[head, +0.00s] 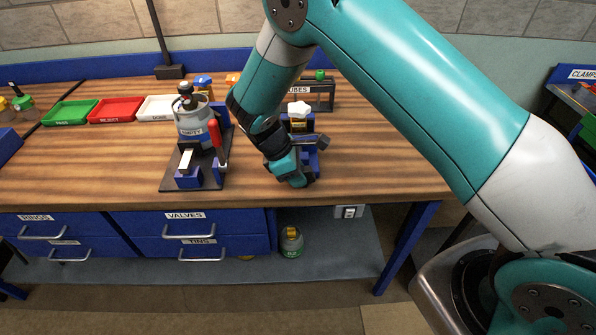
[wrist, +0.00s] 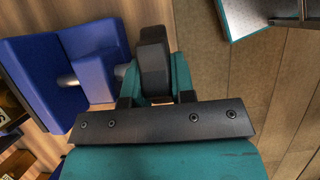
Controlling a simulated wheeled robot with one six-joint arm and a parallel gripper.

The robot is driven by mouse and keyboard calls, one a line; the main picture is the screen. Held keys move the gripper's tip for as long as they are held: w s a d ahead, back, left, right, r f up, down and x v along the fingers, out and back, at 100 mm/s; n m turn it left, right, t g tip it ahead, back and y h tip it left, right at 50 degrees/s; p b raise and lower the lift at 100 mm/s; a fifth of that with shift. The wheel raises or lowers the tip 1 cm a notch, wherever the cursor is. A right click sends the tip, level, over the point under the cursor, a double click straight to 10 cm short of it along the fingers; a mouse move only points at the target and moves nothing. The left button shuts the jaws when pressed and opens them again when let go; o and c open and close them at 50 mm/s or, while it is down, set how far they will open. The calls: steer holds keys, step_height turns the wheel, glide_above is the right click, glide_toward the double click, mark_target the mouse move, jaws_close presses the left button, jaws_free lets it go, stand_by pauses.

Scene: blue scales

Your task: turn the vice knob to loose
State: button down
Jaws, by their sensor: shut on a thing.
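The blue vice (head: 309,158) stands near the front edge of the wooden bench in the head view, partly covered by my gripper (head: 294,178). In the wrist view the vice's blue blocks (wrist: 45,80) fill the left side, with a short grey metal shaft between them. My gripper (wrist: 153,70) is at the vice's front end and is shut on the vice knob.
Green, red and white trays (head: 115,110) lie farther left. Bare bench lies to the right.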

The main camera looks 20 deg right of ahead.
steer(key=shift+a+g+h+p, duration=0.1)
steer(key=shift+g+h+p, duration=0.25)
steer(key=shift+h, duration=0.75)
steer(key=c, duration=1.2)
jaws_free()
steer(key=shift+f, duration=0.1)
steer(key=shift+c, duration=0.2)
